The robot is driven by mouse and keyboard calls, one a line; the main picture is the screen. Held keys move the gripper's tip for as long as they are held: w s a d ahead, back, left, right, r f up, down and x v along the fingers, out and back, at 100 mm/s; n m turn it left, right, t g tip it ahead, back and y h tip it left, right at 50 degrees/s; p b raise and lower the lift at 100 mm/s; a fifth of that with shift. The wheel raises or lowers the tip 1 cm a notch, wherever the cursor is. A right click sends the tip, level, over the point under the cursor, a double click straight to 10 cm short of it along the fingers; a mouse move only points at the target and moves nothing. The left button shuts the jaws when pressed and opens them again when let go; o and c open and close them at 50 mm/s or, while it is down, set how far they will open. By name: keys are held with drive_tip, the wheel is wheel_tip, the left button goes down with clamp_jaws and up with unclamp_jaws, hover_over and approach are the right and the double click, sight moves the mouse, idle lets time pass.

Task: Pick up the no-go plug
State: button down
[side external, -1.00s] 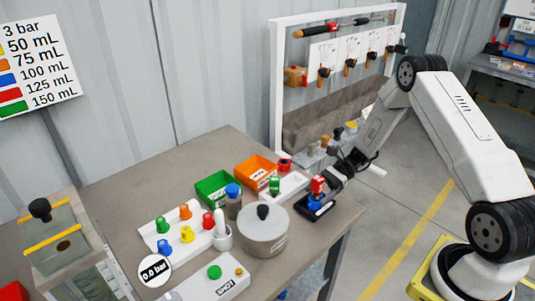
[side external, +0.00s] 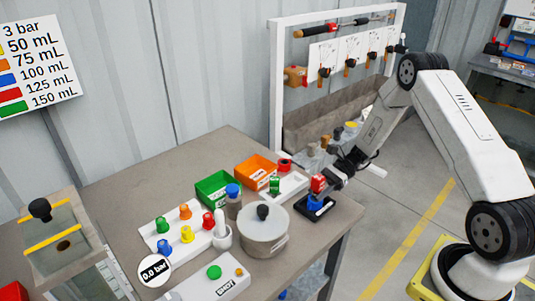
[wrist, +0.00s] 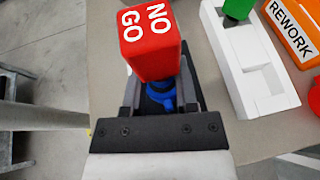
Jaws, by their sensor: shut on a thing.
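The no-go plug (side external: 318,183) has a red block head over a blue lower part. In the side view it is upright at the black stand (side external: 327,210) near the table's right edge. In the wrist view its red head (wrist: 150,42) shows the white words "NO GO", with the blue neck below it between my fingers. My gripper (side external: 325,192) reaches in from the right and is shut on the plug just below the head. The wrist view shows my gripper (wrist: 161,92) with a dark finger on each side of the neck. The plug's lower end is hidden there.
A white tray (side external: 290,186) with a green plug (side external: 274,185) stands close behind. Beyond are an orange rework bin (side external: 247,176) and a green bin (side external: 210,194). A lidded grey pot (side external: 262,238) stands to the left. The table's edge is close by on the right.

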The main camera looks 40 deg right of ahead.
drive_tip(key=shift+r, duration=0.7)
drive_tip(key=s+a+r, duration=0.2)
drive_tip(key=s+r, duration=0.9)
drive_tip(key=s, duration=0.2)
drive_tip(key=shift+s+a, duration=0.25)
drive_tip(key=shift+s, duration=0.15)
drive_tip(key=shift+r, duration=0.1)
drive_tip(key=shift+w, duration=0.1)
drive_tip(key=w+a+m+t+h, duration=0.3)
drive_tip(key=w+m+t, duration=0.2)
drive_tip(key=w, duration=0.3)
drive_tip(key=w+a+m+t+h, duration=0.3)
drive_tip(key=w+m+t, duration=0.1)
drive_tip(key=w, duration=0.5)
drive_tip(key=shift+a+m+t+h, duration=0.3)
drive_tip(key=shift+m+t+h, duration=0.1)
drive_tip(key=shift+m, duration=0.3)
